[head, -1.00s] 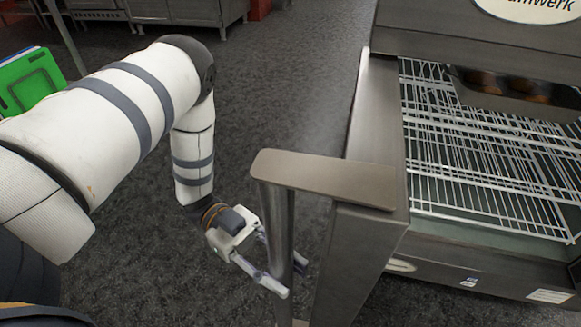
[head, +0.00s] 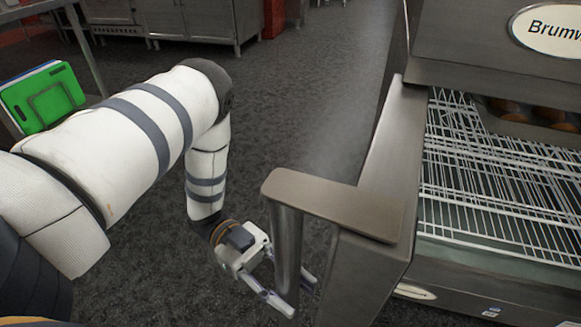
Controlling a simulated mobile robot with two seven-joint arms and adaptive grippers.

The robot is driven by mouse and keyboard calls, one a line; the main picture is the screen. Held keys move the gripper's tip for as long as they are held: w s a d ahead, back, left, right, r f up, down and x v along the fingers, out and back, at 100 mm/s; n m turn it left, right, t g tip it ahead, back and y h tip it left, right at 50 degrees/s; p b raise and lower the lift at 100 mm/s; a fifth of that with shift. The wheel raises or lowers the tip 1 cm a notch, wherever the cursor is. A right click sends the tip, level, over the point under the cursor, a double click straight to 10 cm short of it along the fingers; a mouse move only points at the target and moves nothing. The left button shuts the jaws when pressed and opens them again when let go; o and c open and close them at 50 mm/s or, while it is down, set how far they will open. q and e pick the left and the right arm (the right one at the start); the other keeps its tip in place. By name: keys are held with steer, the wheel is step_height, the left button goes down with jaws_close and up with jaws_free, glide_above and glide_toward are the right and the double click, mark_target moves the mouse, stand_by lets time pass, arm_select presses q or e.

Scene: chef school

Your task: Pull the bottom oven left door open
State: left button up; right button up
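The bottom oven's left door (head: 372,262) is a grey metal door seen nearly edge-on in the head view. It stands swung out from the oven, and the oven interior shows to its right. Its handle (head: 288,250) is an upright round bar under a flat metal bracket (head: 325,205). My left gripper (head: 300,298) comes in from the left at the lower part of the bar. Its fingers lie on either side of the bar and look shut on it; the contact is partly hidden. My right gripper is not in view.
Wire racks (head: 490,190) and a dark tray (head: 535,125) with brown rounded food show inside the oven. A green board (head: 45,97) stands at the left under a metal table. The dark floor (head: 300,100) left of the door is clear. Steel cabinets stand at the back.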

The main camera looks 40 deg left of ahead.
arm_select(q)
steer(key=shift+o, duration=0.8)
steer(key=a, duration=1.2)
steer(key=shift+s+f, duration=0.1)
